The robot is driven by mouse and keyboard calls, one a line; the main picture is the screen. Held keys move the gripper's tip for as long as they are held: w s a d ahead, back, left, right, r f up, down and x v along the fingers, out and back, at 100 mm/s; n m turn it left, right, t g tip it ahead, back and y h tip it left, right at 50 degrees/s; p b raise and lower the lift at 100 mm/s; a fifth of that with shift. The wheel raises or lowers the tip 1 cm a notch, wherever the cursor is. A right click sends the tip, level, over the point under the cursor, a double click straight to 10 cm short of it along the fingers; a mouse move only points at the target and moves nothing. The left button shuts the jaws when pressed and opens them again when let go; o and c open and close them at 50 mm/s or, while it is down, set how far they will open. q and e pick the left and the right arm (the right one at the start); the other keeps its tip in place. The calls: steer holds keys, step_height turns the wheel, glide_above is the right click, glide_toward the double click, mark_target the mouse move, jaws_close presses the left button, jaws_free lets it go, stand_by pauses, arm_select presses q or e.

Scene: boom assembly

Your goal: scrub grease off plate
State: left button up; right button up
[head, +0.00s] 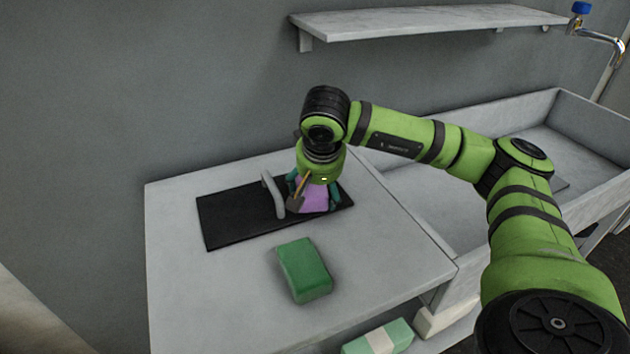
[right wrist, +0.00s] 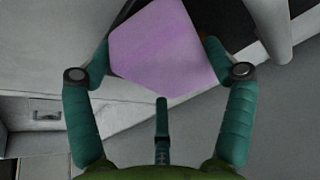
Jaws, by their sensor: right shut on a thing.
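My right gripper (head: 313,187) is shut on a purple block that looks like a sponge (head: 314,199), above the black mat (head: 232,216) on the counter. In the right wrist view, the teal fingers sit on both sides of the purple sponge (right wrist: 163,50). A thin light-grey upright piece (head: 272,195) stands on the mat just left of the gripper; I cannot tell whether it is the plate. No grease can be made out. Whether the sponge touches the mat is unclear. My left gripper is not in view.
A green block (head: 304,270) lies on the white counter (head: 200,310) in front of the mat. A green and white block (head: 379,338) is lower, at the bottom edge. A sink basin (head: 560,150) with a tap (head: 600,38) is at right. A shelf (head: 420,20) hangs above.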

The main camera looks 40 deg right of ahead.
mark_target(324, 194)
steer(key=shift+s+a+f+b, duration=0.1)
steer(key=shift+s+a+b, duration=0.1)
steer(key=shift+s, duration=0.55)
steer(key=shift+s+a+b, duration=0.15)
steer(key=shift+s, duration=0.6)
steer(key=shift+w, duration=0.15)
